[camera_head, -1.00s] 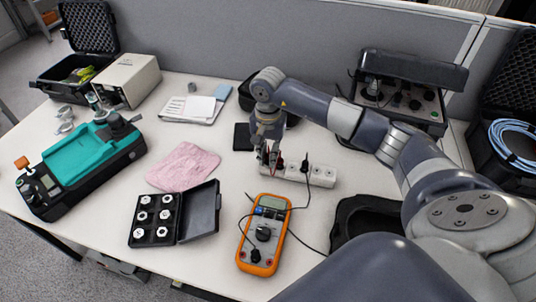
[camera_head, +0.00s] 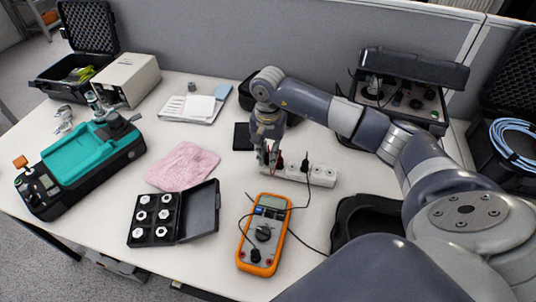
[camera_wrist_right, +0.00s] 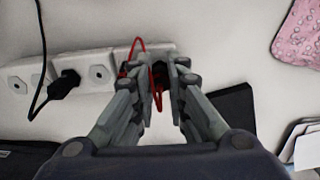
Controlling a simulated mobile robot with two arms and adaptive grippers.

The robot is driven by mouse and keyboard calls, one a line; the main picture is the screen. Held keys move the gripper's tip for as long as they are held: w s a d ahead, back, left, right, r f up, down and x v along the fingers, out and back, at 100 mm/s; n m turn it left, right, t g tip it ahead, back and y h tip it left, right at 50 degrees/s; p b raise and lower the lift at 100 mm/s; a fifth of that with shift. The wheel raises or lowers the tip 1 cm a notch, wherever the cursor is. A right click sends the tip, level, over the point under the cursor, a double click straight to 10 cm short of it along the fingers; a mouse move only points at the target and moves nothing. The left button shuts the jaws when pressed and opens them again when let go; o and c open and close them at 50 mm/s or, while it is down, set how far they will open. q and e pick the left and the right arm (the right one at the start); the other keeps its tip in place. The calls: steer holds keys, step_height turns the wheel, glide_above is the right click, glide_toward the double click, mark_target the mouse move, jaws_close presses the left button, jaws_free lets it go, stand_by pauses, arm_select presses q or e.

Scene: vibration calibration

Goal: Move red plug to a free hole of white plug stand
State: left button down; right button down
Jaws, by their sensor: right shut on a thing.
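The white plug stand (camera_head: 322,175) is a long strip on the table, seen at the far end of my right arm. It also shows in the right wrist view (camera_wrist_right: 100,72), where round holes are visible. My right gripper (camera_head: 268,163) is at the stand's left end and is shut on the red plug (camera_wrist_right: 158,74), whose red cable loops up over the stand in the right wrist view. The fingers hide much of the plug, and I cannot tell whether it sits in a hole. A black plug (camera_wrist_right: 65,84) sits in the stand. My left gripper is out of view.
An orange multimeter (camera_head: 262,235) lies in front of the stand with dark cables. A pink cloth (camera_head: 183,166) and an open black box of white parts (camera_head: 160,215) lie to the left. A black flat pad (camera_head: 242,137) lies behind the gripper.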

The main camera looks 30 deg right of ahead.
steer(key=shift+f+b, duration=0.35)
steer(key=shift+b, duration=0.3)
stand_by(1.9)
steer(key=shift+d+f, duration=0.2)
steer(key=shift+f, duration=0.05)
stand_by(0.5)
steer(key=c, duration=1.5)
jaws_free()
steer(key=shift+s+b, duration=0.1)
steer(key=shift+b, duration=0.2)
steer(key=shift+a+r+p, duration=0.2)
steer(key=shift+r+p, duration=0.5)
steer(key=shift+r, duration=0.4)
steer(key=shift+r+p, duration=0.55)
steer(key=shift+r, duration=0.35)
steer(key=shift+r+p, duration=0.35)
steer(key=shift+r, duration=0.35)
